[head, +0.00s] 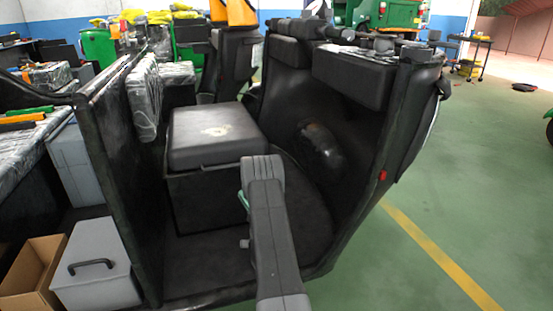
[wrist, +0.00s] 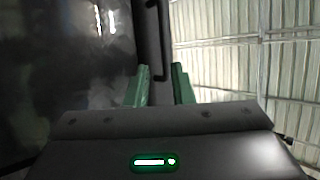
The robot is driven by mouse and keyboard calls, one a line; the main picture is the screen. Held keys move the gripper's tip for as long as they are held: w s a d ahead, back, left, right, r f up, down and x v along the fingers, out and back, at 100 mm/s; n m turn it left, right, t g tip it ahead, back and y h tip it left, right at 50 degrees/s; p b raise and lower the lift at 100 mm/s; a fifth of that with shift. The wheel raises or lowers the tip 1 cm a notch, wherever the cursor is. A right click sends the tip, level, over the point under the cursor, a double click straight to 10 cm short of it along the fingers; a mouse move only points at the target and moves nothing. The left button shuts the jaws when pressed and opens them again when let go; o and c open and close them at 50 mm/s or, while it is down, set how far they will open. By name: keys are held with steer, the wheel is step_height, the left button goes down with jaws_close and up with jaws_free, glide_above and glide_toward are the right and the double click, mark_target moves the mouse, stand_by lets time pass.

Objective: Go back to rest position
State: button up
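In the head view my arm reaches up from the bottom middle, in front of the open cabin of a black rickshaw (head: 345,150). Only a small green part shows at the left side of my arm; the rest of my gripper is hidden there. In the wrist view the two green fingers of my gripper (wrist: 160,70) stand apart with nothing held between them. A dark bar (wrist: 164,40) shows beyond the fingers; I cannot tell how far off it is. A ribbed pale ceiling (wrist: 240,60) fills the right side of that view.
A black padded seat box (head: 213,137) stands inside the cabin. A grey case (head: 95,265) and an open cardboard box (head: 33,275) sit at the lower left. A wrapped workbench (head: 40,125) is at the left. Green floor (head: 450,200) with a yellow line lies clear at the right.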

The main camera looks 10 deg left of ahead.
mark_target(224, 167)
steer(key=b+x, duration=0.2)
steer(key=x, duration=1)
steer(key=shift+w+a+r, duration=0.2)
steer(key=shift+r, duration=0.05)
steer(key=shift+a+r, duration=0.1)
steer(key=shift+r, duration=0.3)
steer(key=shift+w, duration=0.1)
